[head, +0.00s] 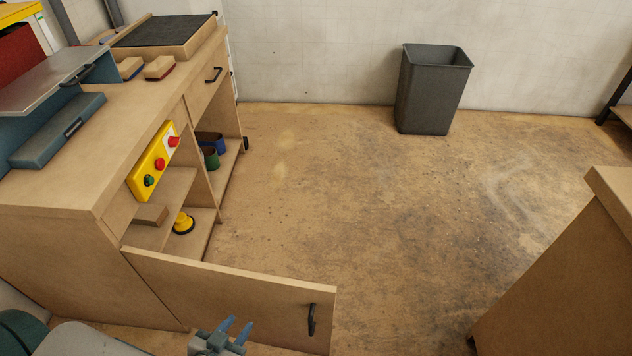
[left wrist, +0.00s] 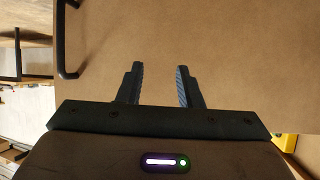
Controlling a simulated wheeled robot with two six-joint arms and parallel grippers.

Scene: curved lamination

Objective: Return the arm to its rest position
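My left gripper (head: 234,333) is at the bottom of the head view, in front of the open cabinet door (head: 225,295). In the left wrist view its two fingers (left wrist: 157,85) are apart with nothing between them. The wooden face of a panel (left wrist: 240,50) fills most of that view beyond the fingertips. A black handle (left wrist: 62,45) shows at the upper left there, apart from the fingers. The door's black handle (head: 312,319) is to the right of the gripper in the head view. My right gripper shows in neither view.
The wooden workbench (head: 60,220) stands at left, with a yellow button box (head: 153,162) on its front and shelves below. A grey bin (head: 432,90) stands by the wall. A wooden cabinet (head: 570,270) is at lower right. The floor (head: 370,200) between is clear.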

